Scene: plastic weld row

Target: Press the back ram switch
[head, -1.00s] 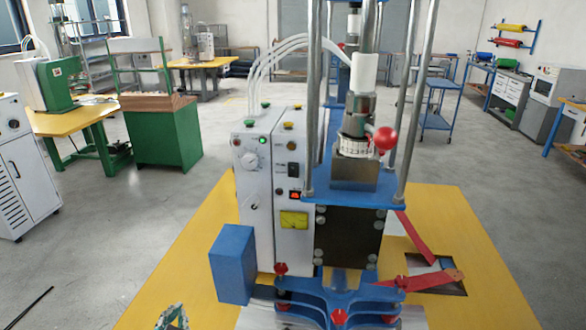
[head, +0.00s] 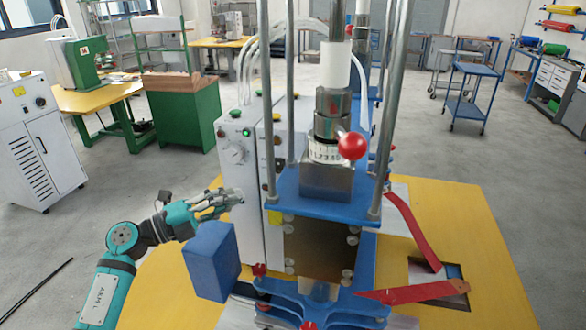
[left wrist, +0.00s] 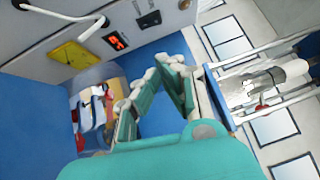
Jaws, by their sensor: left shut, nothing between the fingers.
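The welding machine's white control box (head: 256,190) stands on the yellow table in the head view, with a green button (head: 237,112), a dial and a green lamp. I cannot tell which control is the back ram switch. My left gripper (head: 238,197) is close in front of the box's lower face, fingers shut and empty; touching or apart is unclear. In the left wrist view its fingers (left wrist: 166,78) point towards blue machine parts.
A blue block (head: 210,262) stands just below my left gripper. The blue press (head: 325,195) with metal columns and a red-knobbed lever (head: 352,146) is to the right. Red strips (head: 412,230) lie at the table's right.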

